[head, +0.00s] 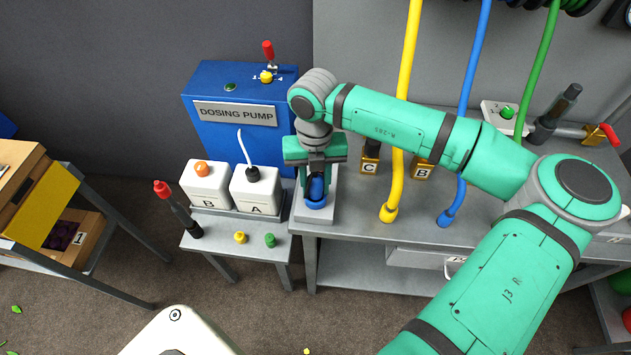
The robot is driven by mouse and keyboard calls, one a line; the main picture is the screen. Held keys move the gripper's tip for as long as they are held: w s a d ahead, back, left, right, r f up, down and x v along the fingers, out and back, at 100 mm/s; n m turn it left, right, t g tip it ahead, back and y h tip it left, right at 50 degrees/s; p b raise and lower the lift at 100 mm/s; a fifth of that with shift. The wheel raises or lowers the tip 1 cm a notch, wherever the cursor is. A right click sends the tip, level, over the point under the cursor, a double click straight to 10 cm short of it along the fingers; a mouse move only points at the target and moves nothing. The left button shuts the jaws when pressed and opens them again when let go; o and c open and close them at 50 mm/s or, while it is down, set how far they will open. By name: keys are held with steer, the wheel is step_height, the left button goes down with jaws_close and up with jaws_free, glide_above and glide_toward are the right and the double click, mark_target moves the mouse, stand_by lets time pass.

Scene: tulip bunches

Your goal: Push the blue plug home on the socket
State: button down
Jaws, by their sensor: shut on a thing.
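My gripper (316,180) points down at the left end of the grey bench, shut on the blue plug (317,188). The fingers hide part of the plug. A blue ring-shaped socket (316,204) sits right below it on a pale grey block (314,217). The plug appears upright and in line with the socket. I cannot tell how far into the socket it sits.
A blue dosing pump (210,85) stands behind. White containers B (205,185) and A (252,190) are close on the left. Yellow (397,150) and blue (468,110) hoses hang right of my gripper. Brass blocks C (369,167) and B (421,172) stand behind.

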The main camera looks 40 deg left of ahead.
mark_target(315, 175)
steer(key=shift+f, duration=0.45)
steer(key=c, duration=1.2)
jaws_free()
steer(key=shift+r, duration=2.5)
